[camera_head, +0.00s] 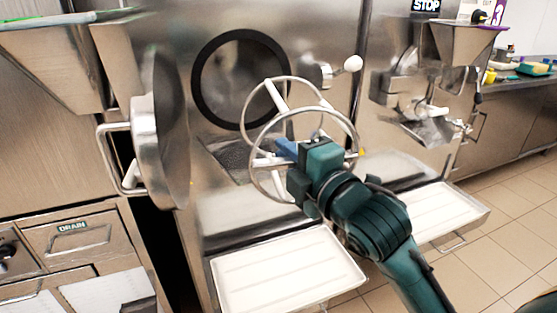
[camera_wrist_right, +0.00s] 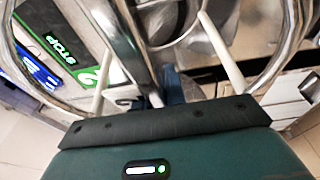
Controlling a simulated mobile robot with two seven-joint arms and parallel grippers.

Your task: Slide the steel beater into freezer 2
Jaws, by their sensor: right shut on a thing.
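The steel beater (camera_head: 276,96), two steel rings joined by white bars, is held in front of the middle freezer (camera_head: 215,180). My right gripper (camera_head: 287,150) is shut on it; the blue fingers are partly hidden by the gripper body. The beater's white bars also show in the right wrist view (camera_wrist_right: 222,50). The freezer's round opening (camera_head: 240,78) has a black gasket and is uncovered. The beater is outside it, overlapping its lower right edge in the picture. The round door (camera_head: 168,125) stands swung open at the left. A green label with a 2 (camera_wrist_right: 88,78) shows in the right wrist view.
A white tray (camera_head: 285,270) lies below the freezer's front. Another freezer (camera_head: 395,85) with a hopper and a spout stands at right, with its own white tray (camera_head: 440,210). A white-knobbed lever (camera_head: 352,63) sits right of the opening. Tiled floor at right is clear.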

